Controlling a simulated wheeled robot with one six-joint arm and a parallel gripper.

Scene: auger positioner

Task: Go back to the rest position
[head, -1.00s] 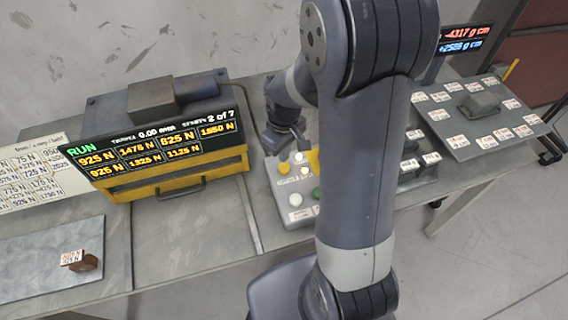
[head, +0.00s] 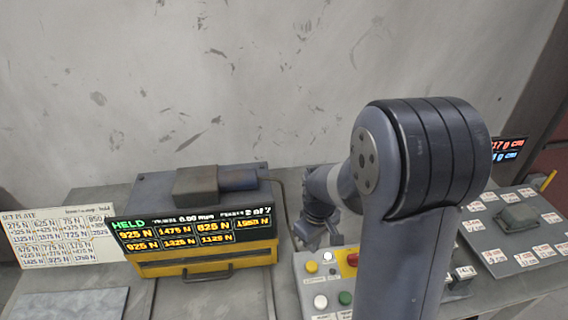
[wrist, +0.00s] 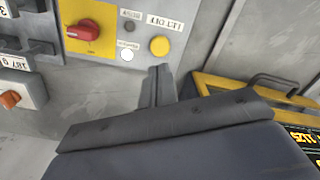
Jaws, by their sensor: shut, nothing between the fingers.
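My gripper (head: 312,238) hangs at the left edge of the button panel (head: 308,268), partly behind my own arm in the head view. In the wrist view its fingers (wrist: 158,72) are together with nothing between them, close to the panel's yellow button (wrist: 159,46). I cannot tell whether they touch the panel. A white button (wrist: 127,54) and a red rotary knob (wrist: 84,30) on a yellow plate are beside it. In the head view the panel also shows a green button (head: 345,298).
The yellow machine with a display (head: 190,232) reading HELD stands left of the panel. A label board (head: 60,238) is at far left. A plate with several labels and a grey block (head: 517,218) is at right. The wall is behind; the space above the bench is clear.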

